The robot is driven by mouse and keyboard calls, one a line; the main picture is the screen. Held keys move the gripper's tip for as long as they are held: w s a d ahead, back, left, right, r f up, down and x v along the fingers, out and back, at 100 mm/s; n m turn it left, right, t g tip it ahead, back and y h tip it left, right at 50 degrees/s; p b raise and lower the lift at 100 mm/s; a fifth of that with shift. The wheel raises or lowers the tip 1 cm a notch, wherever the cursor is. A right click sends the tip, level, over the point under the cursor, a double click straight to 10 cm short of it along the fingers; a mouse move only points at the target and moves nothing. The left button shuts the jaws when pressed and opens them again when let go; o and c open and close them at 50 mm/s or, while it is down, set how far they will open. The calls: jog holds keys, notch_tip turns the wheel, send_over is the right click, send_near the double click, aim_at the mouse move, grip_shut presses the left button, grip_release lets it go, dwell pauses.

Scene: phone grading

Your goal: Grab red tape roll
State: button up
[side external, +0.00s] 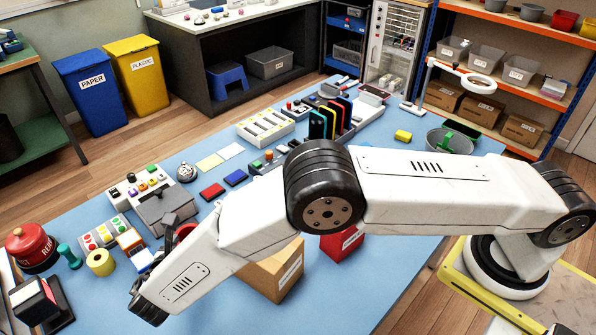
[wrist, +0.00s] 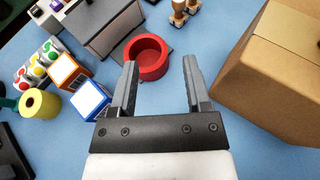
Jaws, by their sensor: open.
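The red tape roll (wrist: 164,66) lies on the blue table in the wrist view, just beyond the fingertips and nearer the left one. Its red ring shows an open centre. In the side external view, a sliver of red (side external: 186,230) that appears to be the roll shows behind my arm, mostly hidden.
A cardboard box (wrist: 272,75) stands close to the right finger. Two small white-faced blocks, one orange (wrist: 66,70) and one blue (wrist: 91,100), are left of the gripper. A yellow roll (wrist: 40,104) lies farther left. A grey box (wrist: 101,22) stands behind.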

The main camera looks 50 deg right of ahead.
notch_tip(320, 180, down, 5)
jog(key=shift+r, duration=0.15)
jog(key=shift+x, duration=1.3)
jog(key=shift+w, duration=0.1)
jog(key=shift+x, duration=2.55)
grip_shut()
